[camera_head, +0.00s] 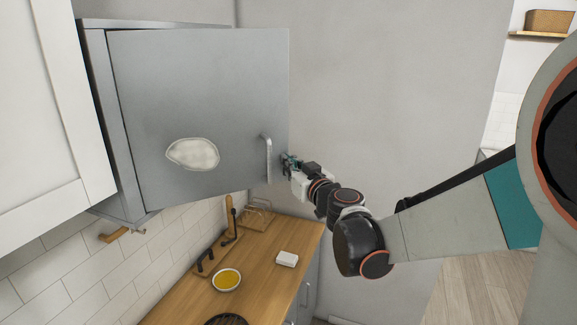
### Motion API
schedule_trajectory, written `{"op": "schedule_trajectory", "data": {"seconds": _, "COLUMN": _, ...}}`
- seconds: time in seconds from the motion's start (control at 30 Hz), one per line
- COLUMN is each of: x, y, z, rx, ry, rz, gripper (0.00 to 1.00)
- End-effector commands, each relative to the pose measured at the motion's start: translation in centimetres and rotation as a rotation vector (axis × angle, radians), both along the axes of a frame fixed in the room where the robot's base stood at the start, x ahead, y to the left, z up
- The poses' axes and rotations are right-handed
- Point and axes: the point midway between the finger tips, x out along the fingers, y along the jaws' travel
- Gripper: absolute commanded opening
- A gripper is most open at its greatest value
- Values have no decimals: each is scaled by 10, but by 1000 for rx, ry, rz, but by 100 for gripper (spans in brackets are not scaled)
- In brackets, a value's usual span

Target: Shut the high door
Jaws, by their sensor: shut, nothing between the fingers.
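The high door (215,75) is a grey metal panel on a wall cabinet (119,150) at the upper left. A pale oval patch (192,154) is on its face, and a vertical bar handle (268,158) is near its right edge. The door stands partly open, swung out from the cabinet. My gripper (287,160) is at the door's right edge, just right of the handle. It is shut with nothing in it. I cannot tell whether it touches the door edge.
A white cabinet front (40,120) is at the far left. The wall right of the door is bare.

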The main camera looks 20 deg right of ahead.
Motion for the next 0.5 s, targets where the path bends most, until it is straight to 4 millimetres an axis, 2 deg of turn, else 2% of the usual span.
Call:
{"op": "schedule_trajectory", "data": {"seconds": 0.17, "x": 15, "y": 1, "z": -2, "rx": 0, "ry": 0, "rz": 38, "gripper": 0}}
{"op": "schedule_trajectory", "data": {"seconds": 0.27, "x": 32, "y": 3, "z": -2, "rx": 0, "ry": 0, "rz": 82, "gripper": 0}}
{"op": "schedule_trajectory", "data": {"seconds": 0.5, "x": 91, "y": 20, "z": -4, "rx": 0, "ry": 0, "rz": 248, "gripper": 0}}
